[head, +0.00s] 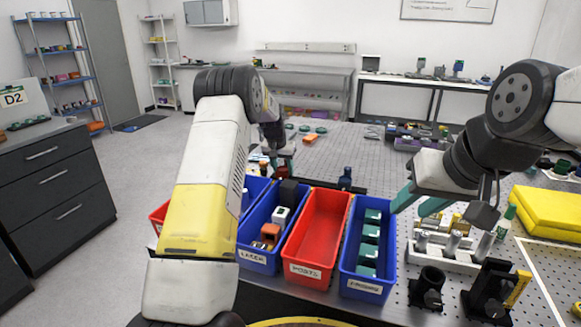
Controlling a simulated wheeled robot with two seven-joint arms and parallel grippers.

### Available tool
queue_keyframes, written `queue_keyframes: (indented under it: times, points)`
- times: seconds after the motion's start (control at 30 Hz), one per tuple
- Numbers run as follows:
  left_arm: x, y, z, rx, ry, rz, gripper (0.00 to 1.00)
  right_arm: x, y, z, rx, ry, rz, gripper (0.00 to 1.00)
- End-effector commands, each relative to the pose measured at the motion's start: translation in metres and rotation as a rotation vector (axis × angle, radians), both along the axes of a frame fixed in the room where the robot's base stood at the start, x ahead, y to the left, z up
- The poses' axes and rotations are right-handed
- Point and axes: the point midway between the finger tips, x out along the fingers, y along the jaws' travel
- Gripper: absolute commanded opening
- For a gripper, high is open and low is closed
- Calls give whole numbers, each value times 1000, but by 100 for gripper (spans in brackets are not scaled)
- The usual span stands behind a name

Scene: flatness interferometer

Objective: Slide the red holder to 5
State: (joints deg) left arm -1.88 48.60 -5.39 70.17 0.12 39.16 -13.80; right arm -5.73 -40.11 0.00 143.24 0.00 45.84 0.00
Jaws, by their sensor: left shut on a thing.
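My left gripper (287,170) is at the dark rail (322,184) behind the bins, its teal fingers pointing down. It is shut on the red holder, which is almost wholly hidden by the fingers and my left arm. The scale marks, including 5, cannot be read from here. A dark blue holder (345,177) stands upright on the rail, to the right of my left gripper and apart from it. My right gripper (415,204) is open and empty, above the table to the right of the bins.
Blue bins (257,258) (362,288) and a red bin (307,275) stand in front of the rail. Black mounts (428,288) and a pale block with metal posts (440,255) are at right. An orange part (310,138) lies behind on the perforated table (340,150).

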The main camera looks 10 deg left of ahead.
Motion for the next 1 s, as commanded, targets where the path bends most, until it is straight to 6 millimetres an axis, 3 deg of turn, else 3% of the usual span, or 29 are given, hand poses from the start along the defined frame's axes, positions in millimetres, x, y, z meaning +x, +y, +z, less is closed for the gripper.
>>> queue_keyframes:
  times: [0.27, 0.53, 0.57, 0.63, 1.0]
  points:
    - [-6, -31, 1, 0, 0, -2, 0, 0, 0, 0, 0, 0, 0, 36]
    - [-6, -32, 1, -1, -1, 1, 0, 0, 0, 0, 0, 0, 0, 36]
    - [-6, -32, 1, -1, -1, 1, 52, 0, 0, 0, 0, 0, 0, 36]
    - [-6, -32, 1, -1, -1, 1, 65, 0, 0, 0, 0, 0, 0, 36]
    - [-7, -31, 4, 0, -1, 0, 65, 0, 0, 0, 0, 0, 0, 36]
